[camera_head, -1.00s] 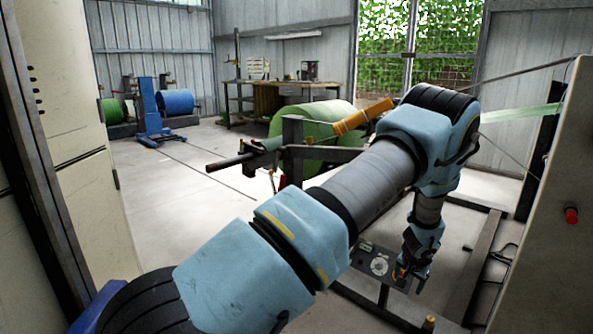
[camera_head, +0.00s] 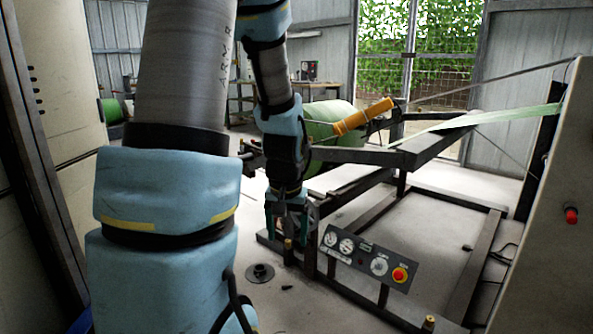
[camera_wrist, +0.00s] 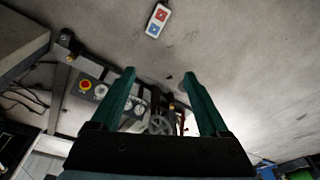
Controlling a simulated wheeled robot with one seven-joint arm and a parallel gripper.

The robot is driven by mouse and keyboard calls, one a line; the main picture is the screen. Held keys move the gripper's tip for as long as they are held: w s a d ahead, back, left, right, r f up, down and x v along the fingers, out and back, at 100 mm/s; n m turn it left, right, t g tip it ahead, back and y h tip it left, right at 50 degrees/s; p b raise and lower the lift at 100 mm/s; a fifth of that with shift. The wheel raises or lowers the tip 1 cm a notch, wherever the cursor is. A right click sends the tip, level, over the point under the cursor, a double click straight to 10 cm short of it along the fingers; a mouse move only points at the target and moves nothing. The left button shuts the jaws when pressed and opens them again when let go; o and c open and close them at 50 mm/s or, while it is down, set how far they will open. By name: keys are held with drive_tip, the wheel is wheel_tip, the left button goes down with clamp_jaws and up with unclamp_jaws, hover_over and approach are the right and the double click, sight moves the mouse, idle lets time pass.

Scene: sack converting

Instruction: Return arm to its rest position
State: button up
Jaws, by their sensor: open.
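My arm rises on the left of the head view and bends down at the centre. My gripper (camera_head: 288,240) points downward near the left end of the metal frame (camera_head: 368,215). In the wrist view my gripper (camera_wrist: 160,95) shows two green fingers spread wide apart with nothing held between them. The control panel (camera_head: 368,258) with gauges and a red emergency button (camera_head: 399,275) stands just right of my gripper in the head view. Whether the gripper touches the frame cannot be told.
A beige cabinet with a red button (camera_head: 571,215) stands at right. A red-and-blue button box (camera_wrist: 157,20) shows in the wrist view. Floor inside the frame is clear.

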drive_tip(key=s+a+r+n, duration=0.1)
drive_tip(key=s+a+r, duration=0.1)
drive_tip(key=s+a, duration=0.35)
wheel_tip(320, 180, up, 23)
drive_tip(key=s+p, duration=0.2)
drive_tip(key=p, duration=2)
drive_tip(key=shift+d+f+g, duration=0.2)
drive_tip(key=shift+d+g, duration=0.1)
drive_tip(key=shift+d, duration=0.15)
